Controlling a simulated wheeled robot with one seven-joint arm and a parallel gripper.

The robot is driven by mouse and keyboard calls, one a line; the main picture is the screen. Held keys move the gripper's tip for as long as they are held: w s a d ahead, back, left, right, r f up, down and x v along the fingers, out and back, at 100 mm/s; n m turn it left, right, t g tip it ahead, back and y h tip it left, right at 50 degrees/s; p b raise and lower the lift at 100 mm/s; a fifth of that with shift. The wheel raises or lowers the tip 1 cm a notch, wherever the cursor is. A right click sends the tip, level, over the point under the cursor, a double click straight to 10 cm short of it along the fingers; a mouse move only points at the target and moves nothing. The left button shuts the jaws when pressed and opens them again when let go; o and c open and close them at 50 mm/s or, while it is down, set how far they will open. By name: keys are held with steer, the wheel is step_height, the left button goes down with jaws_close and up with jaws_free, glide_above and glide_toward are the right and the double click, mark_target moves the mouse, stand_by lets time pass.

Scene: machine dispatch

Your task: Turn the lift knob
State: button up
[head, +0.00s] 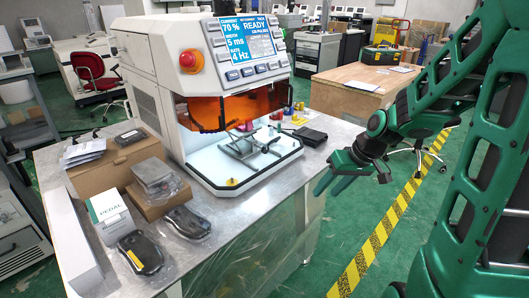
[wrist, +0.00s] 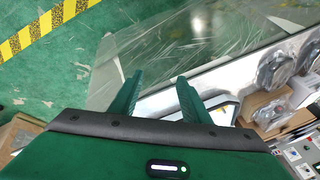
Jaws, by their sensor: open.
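The machine (head: 218,95) stands on a metal table, with an orange shield raised over its lit white chamber. A small metal lift stage (head: 250,143) stands on the chamber floor. The lift knob is too small to make out for sure on it. My gripper (head: 328,186) is at the table's right edge, to the right of the machine and apart from it. In the wrist view my gripper (wrist: 160,77) shows two green fingers spread apart with nothing between them. The lift stage cannot be made out in the wrist view.
A red button (head: 191,61) and a lit screen (head: 246,38) are on the machine's front. A black wallet-like item (head: 309,136) lies right of the chamber. Boxes and bagged pedals crowd the table's left part. A wooden desk (head: 360,88) stands behind.

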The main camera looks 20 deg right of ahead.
steer(key=w+a+f+t+y, duration=0.1)
steer(key=w+a+t+y, duration=0.3)
steer(key=w, duration=0.7)
steer(key=t+y, duration=0.3)
steer(key=t, duration=0.1)
glide_toward(267, 150)
steer(key=shift+m, duration=0.4)
steer(key=x, duration=1)
steer(key=shift+w+a, duration=0.25)
steer(key=shift+c, duration=0.6)
steer(key=shift+h, duration=0.3)
steer(key=c, duration=0.9)
